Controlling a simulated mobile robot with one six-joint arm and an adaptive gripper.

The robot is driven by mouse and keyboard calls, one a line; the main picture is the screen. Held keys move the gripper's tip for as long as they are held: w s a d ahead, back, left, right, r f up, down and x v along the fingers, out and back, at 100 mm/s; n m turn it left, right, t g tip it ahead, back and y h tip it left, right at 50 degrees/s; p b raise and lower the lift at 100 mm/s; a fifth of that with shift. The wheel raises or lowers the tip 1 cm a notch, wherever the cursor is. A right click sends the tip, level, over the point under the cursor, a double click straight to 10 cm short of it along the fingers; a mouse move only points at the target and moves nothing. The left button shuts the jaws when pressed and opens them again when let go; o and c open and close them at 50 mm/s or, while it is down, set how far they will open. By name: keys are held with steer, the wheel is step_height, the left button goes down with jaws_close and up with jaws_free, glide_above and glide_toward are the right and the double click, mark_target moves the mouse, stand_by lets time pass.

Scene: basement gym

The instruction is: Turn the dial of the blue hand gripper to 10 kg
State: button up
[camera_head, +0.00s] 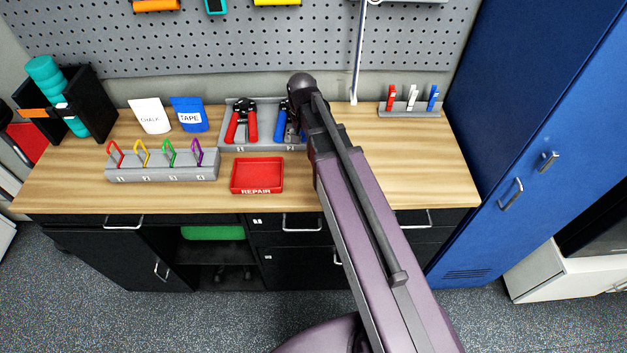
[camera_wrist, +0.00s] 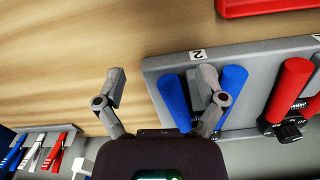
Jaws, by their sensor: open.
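The blue hand gripper (camera_head: 279,129) sits in the grey tray (camera_head: 262,105) on the bench, partly covered by my arm. In the wrist view its two blue handles (camera_wrist: 173,102) point toward the top of the picture, at the slot marked 2. Its dial is hidden behind my gripper body. My gripper (camera_wrist: 160,84) is open, with nothing held. One fingertip shows over the gap between the blue handles; the other is over bare wood beside the tray. I cannot tell whether the first finger touches a handle. In the head view my arm hides the fingers.
A red hand gripper (camera_head: 242,121) with a black dial (camera_wrist: 289,131) lies beside the blue one. A red REPAIR tray (camera_head: 257,190) is in front. A rack of small clips (camera_head: 409,109) stands at right. A row of coloured carabiners (camera_head: 162,171) is left. Wood right of my arm is clear.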

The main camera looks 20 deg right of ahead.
steer(key=s+f+n+b, duration=0.1)
steer(key=s, duration=0.2)
steer(key=s+f+n+b, duration=0.1)
steer(key=s+f+n, duration=0.1)
steer(key=s, duration=0.2)
steer(key=s+f+n+b, duration=0.1)
steer(key=s+b, duration=0.1)
steer(key=s, duration=0.2)
steer(key=shift+a+f, duration=0.1)
steer(key=shift+f, duration=0.2)
steer(key=shift+s, duration=0.2)
